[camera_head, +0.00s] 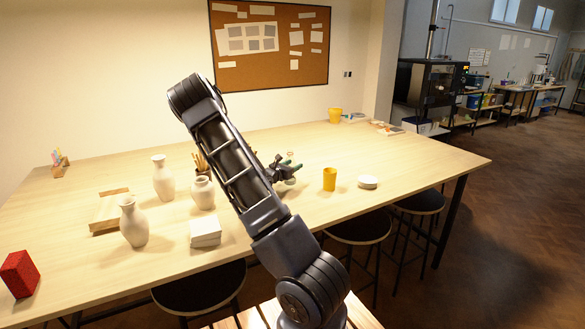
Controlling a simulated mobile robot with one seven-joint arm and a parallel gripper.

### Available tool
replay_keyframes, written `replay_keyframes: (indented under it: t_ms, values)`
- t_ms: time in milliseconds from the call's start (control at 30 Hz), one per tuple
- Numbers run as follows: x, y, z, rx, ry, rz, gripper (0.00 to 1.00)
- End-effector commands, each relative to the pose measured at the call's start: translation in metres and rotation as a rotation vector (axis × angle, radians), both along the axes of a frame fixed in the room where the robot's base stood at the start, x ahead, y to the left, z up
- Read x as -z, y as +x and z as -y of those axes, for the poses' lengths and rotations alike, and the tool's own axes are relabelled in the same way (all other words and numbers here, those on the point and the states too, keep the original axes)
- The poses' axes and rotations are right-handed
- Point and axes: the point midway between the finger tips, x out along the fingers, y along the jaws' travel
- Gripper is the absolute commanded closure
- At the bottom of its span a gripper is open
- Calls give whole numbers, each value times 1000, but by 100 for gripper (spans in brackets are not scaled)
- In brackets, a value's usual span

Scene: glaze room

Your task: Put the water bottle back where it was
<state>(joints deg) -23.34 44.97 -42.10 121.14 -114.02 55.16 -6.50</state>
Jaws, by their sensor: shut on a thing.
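My gripper (287,170) is over the middle of the table, right of my arm's long dark link. It is small in the picture. Green parts of a thing (291,164) show at its fingers, and it is shut on this thing. I cannot tell from this view whether that thing is the water bottle. No other thing in view is clearly a water bottle. My arm hides part of the table behind it. I cannot tell whether the held thing touches the table.
The pale table (420,155) holds white vases (163,178), a white box (205,232), a red block (19,274), a yellow cup (329,179), a white bowl (367,182) and a yellow pot (335,115). Stools (360,228) stand at the near edge. The right part of the tabletop is mostly clear.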

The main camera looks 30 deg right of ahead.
Motion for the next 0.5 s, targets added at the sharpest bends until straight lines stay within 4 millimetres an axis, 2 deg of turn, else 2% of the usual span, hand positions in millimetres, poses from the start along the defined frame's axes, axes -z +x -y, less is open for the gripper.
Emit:
replay_keyframes:
  t_ms: [433,467,500]
  values:
    - [8,0,0,0,0,0,76]
    - [8,0,0,0,0,0,46]
    - [8,0,0,0,0,0,38]
